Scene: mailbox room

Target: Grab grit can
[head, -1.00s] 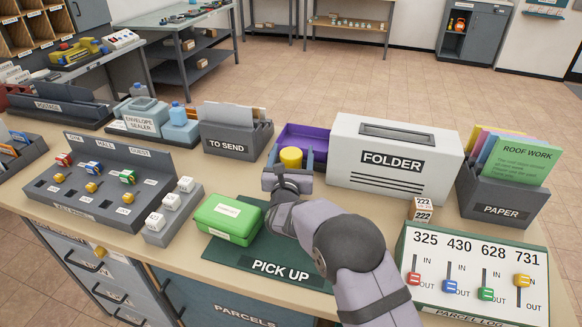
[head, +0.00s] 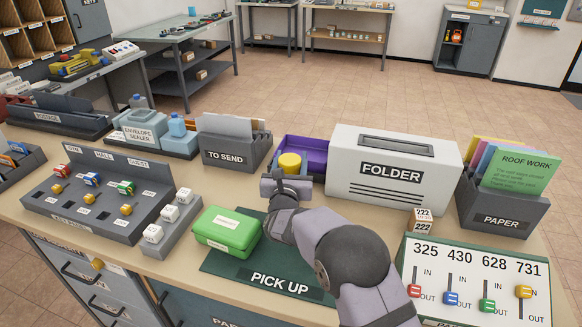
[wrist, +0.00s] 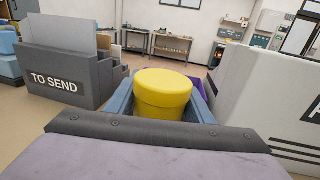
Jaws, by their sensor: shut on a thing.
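A yellow can with a round lid, which I take for the grit can (head: 290,163), is held in my gripper (head: 290,178). In the wrist view the can (wrist: 163,95) stands upright between the two blue fingers, one on each side of it. My gripper (wrist: 163,105) is shut on it. The can is in front of the purple tray (head: 313,151). The lower part of the can is hidden by my gripper, so I cannot tell whether it touches the table.
The white FOLDER box (head: 395,168) stands close on the right, the grey TO SEND holder (head: 232,150) on the left. A green box (head: 227,231) lies on the PICK UP mat (head: 222,266) nearer the front. The small stacked 222 blocks (head: 422,222) stand right of my arm.

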